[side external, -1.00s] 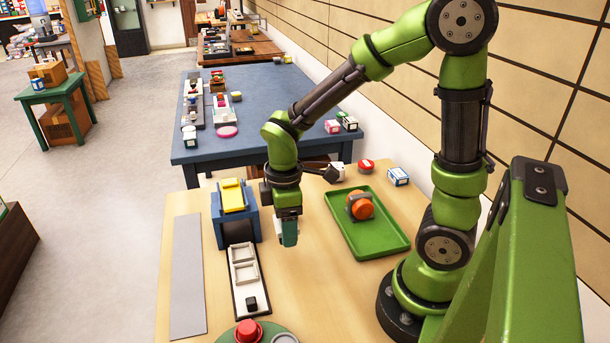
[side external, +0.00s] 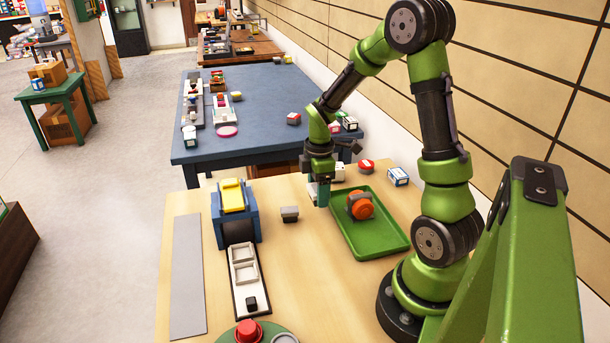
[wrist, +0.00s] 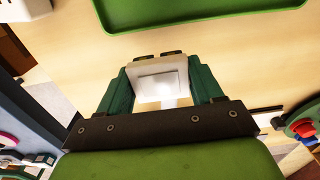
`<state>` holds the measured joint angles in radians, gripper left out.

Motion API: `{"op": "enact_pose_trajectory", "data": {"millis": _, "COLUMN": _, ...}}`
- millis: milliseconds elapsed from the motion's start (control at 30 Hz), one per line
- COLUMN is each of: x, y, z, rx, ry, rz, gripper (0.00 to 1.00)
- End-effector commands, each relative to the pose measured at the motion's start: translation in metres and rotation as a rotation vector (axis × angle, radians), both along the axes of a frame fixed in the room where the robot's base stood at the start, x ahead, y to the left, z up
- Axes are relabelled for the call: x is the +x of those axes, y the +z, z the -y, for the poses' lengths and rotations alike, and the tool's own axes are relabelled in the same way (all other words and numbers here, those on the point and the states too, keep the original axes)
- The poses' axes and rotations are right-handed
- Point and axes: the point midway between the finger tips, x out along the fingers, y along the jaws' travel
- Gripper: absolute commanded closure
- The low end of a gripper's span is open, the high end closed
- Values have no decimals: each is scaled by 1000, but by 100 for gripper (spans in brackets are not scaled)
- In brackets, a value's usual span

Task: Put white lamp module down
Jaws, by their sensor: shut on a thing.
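The white lamp module (wrist: 161,82) sits between the two green fingers of my gripper (wrist: 160,92) in the wrist view, with a pale lit face. In the side view a white block (side external: 338,172), apparently this module, shows just behind and right of the fingers of my gripper (side external: 322,192). My gripper is shut on it, at the far part of the wooden table (side external: 300,275), left of the green tray's far end. Whether the module touches the table cannot be told.
The green tray (side external: 385,240) holds an orange round part (side external: 359,206). A small grey block (side external: 289,214) stands left of my gripper. A blue stand with a yellow top (side external: 232,196) and a strip with white frames (side external: 244,272) lie further left. A red-topped part (side external: 366,167) and box (side external: 398,176) are right.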

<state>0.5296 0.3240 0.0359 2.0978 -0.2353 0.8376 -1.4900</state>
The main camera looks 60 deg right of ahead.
Motion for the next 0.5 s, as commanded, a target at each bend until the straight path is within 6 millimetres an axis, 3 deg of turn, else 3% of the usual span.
{"op": "enact_pose_trajectory", "data": {"millis": 300, "x": 75, "y": -9, "z": 40, "rx": -1, "ry": -1, "rz": -1, "gripper": 64}}
{"op": "enact_pose_trajectory", "data": {"millis": 500, "x": 104, "y": -12, "z": 56, "rx": -1, "ry": -2, "rz": -1, "gripper": 64}}
